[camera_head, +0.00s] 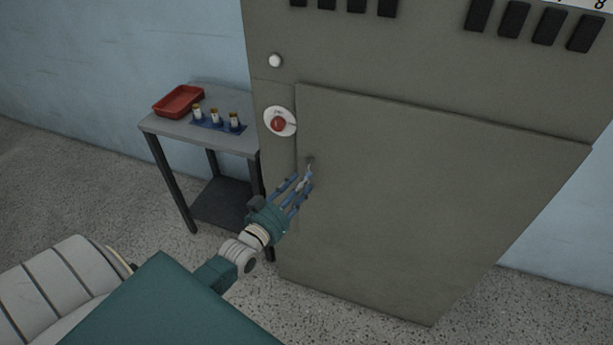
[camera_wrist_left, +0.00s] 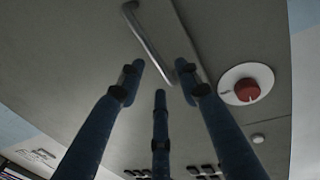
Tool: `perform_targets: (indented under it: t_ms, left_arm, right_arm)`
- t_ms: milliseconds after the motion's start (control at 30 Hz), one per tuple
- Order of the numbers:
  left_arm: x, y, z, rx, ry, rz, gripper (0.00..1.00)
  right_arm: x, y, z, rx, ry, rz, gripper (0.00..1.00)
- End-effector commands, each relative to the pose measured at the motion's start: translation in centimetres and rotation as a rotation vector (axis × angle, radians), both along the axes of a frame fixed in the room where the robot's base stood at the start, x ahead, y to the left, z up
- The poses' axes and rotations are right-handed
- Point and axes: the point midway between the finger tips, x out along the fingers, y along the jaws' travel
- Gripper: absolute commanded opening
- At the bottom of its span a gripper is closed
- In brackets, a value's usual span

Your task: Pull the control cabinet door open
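The grey-green control cabinet (camera_head: 430,70) stands in front of me. Its door (camera_head: 420,210) looks shut. A slim metal handle (camera_head: 310,160) is near the door's left edge, mostly hidden by my fingers in the head view. In the left wrist view the handle (camera_wrist_left: 147,42) is a slanted silver bar just beyond the fingertips. My left gripper (camera_head: 300,180) has its blue fingers spread, also seen in the wrist view (camera_wrist_left: 158,80). The fingertips are close to the handle's end; I cannot tell whether they touch it. My right gripper is not in view.
A small table (camera_head: 185,129) to the left holds a red tray (camera_head: 179,101) and several small bottles on a blue rack. Speckled floor is clear in front.

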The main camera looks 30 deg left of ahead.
Motion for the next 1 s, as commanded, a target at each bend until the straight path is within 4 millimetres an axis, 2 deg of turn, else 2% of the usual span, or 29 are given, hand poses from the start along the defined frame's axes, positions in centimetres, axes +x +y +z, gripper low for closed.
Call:
perform_targets:
  t_ms: [100, 200, 567, 733, 1000]
  left_arm:
    - [1.7, 0.1, 0.1, 0.000, 0.000, 0.001, 0.35]
    - [2.5, 0.1, 0.0, 0.000, 0.001, 0.000, 0.35]
    - [3.0, 0.1, -0.1, 0.000, 0.002, 0.000, 0.35]
    - [3.0, 0.1, -0.1, 0.000, 0.002, 0.000, 0.01]
    - [3.0, 0.0, -0.1, -0.001, 0.002, 0.001, 0.00]
  right_arm:
    - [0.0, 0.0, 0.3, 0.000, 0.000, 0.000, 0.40]
    - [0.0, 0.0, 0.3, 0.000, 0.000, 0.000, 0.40]
    - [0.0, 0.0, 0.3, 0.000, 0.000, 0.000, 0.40]
    - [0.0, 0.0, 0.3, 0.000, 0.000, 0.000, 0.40]
    - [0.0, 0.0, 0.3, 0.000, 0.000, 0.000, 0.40]
